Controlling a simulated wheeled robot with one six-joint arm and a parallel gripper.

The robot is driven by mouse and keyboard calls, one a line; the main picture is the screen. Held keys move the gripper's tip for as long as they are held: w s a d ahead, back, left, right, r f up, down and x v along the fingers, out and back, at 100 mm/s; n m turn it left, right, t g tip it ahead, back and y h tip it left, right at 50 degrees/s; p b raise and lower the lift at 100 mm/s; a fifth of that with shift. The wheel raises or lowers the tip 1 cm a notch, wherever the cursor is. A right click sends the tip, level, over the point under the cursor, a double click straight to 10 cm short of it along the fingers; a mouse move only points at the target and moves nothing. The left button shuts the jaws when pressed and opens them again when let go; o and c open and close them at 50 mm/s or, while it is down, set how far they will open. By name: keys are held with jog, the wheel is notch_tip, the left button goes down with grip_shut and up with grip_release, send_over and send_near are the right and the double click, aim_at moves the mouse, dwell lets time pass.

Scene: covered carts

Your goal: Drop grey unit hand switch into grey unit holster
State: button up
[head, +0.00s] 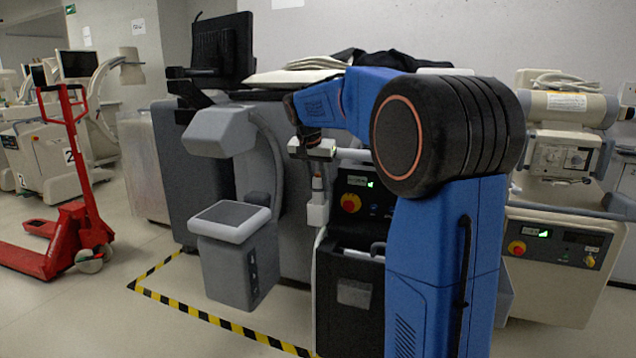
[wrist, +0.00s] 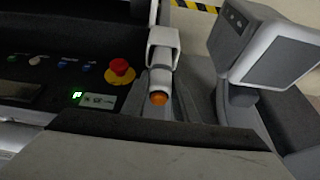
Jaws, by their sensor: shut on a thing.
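My gripper (head: 316,162) points down in front of the dark grey unit and is shut on the grey unit hand switch (head: 318,184). The switch is slim, light grey and roughly upright. In the wrist view its orange button end (wrist: 158,98) faces the camera. The light grey unit holster (head: 317,213) is directly below the switch; it also shows in the wrist view (wrist: 163,38). The switch's lower end lines up with the holster mouth and appears to meet it. I cannot tell how deep it sits. The fingertips are hard to make out.
A red-yellow stop button (head: 351,203) is on the unit's panel, right of the holster. A grey box-shaped head (head: 240,255) stands to the left. A beige unit (head: 555,240) is at right, a red pallet jack (head: 75,220) at left. Striped floor tape (head: 220,322) runs in front.

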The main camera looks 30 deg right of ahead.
jog(key=shift+f, duration=0.6)
jog(key=o, duration=1.1)
jog(key=shift+o, duration=0.2)
jog(key=v, duration=1.2)
jog(key=s+a+f+n, duration=0.25)
jog(key=s+a, duration=0.25)
jog(key=s, duration=0.4)
jog(key=s+a+f+n+t+y, duration=0.1)
jog(key=s+a+f+n, duration=0.3)
jog(key=s+f, duration=0.7)
jog(key=s+a+f+n+t+y, duration=0.1)
jog(key=s+a+f+n, duration=0.3)
jog(key=s+f, duration=0.8)
jog(key=s+a+y, duration=0.1)
jog(key=s, duration=0.4)
jog(key=shift+a+y, duration=0.3)
jog(key=shift+a, duration=0.1)
